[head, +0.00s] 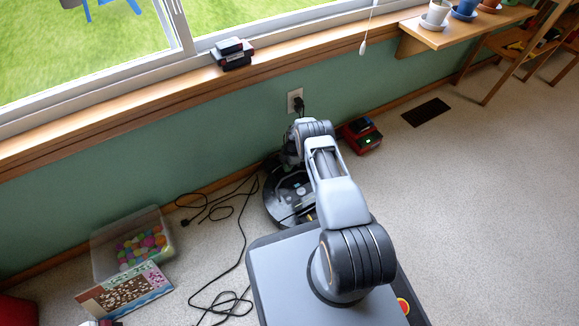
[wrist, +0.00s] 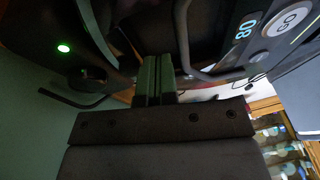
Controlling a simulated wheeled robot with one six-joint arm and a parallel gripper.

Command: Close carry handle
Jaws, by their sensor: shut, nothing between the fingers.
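A round black device (head: 287,203) lies on the carpet by the wall in the head view, partly hidden by my arm. In the wrist view a black device body with a lit "80" readout (wrist: 247,26) and a button marked "GO" (wrist: 288,19) fills the upper part. A dark curved bar (wrist: 183,38), which looks like the carry handle, stands out from it. My gripper (wrist: 156,62) is shut and empty, its fingertips close to the body, left of this bar. Touching or apart I cannot tell. In the head view my arm hides the fingertips.
A red device (head: 361,136) with a green light sits right of the arm. Black cables (head: 232,205) trail left across the carpet. A clear bin of coloured balls (head: 135,243) and a picture board (head: 124,292) lie left.

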